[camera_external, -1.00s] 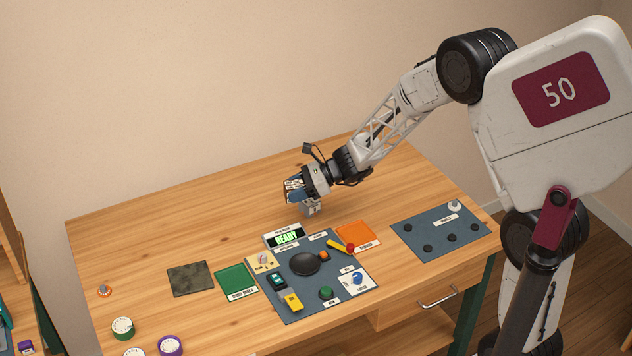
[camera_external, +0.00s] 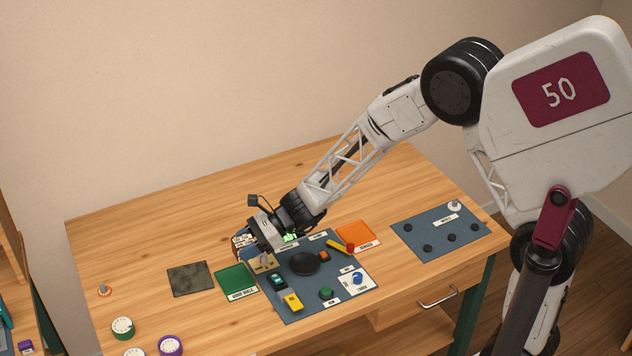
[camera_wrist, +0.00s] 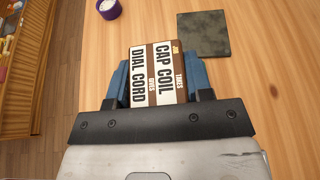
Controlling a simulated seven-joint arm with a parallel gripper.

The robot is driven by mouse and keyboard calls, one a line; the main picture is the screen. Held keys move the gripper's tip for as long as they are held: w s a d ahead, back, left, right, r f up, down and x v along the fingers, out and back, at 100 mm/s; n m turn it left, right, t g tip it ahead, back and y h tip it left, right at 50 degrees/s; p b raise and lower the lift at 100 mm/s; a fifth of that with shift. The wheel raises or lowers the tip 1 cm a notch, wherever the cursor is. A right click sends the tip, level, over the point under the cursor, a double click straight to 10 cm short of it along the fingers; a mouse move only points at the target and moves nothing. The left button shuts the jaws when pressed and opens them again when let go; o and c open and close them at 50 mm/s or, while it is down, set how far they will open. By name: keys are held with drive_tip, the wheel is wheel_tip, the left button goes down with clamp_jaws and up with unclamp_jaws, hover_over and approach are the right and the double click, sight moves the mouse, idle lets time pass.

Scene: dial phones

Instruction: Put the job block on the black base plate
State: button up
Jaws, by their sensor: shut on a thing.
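The job block (camera_wrist: 157,72), brown with white labels reading DIAL CORD and CAP COIL, sits between the blue finger pads of my gripper (camera_wrist: 159,84) in the wrist view. My gripper is shut on it. In the external view my gripper (camera_external: 246,249) is over the left back corner of the blue-grey panel, and the block (camera_external: 242,240) is mostly hidden there. A round black disc (camera_external: 304,263) lies on the panel. A dark mottled square plate (camera_external: 190,279) lies bare on the table to the left; it also shows in the wrist view (camera_wrist: 204,34).
A green pad (camera_external: 237,281) lies between the dark square and the blue-grey panel (camera_external: 325,289). The panel carries several small parts. An orange pad (camera_external: 358,234) and a second panel (camera_external: 440,231) lie right. Several round dials stand at the front left. The back left is clear.

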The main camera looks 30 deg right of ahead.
drive_tip(key=shift+n+g, duration=0.3)
drive_tip(key=shift+g, duration=0.1)
drive_tip(key=shift+s+a+f, duration=1)
drive_tip(key=shift+s+f, duration=0.05)
drive_tip(key=shift+f, duration=0.25)
drive_tip(key=shift+s+a+f, duration=1)
drive_tip(key=shift+f, duration=0.25)
hover_over(190, 277)
drive_tip(key=shift+f, duration=0.75)
drive_tip(key=shift+f, duration=1.75)
drive_tip(key=shift+f, duration=0.1)
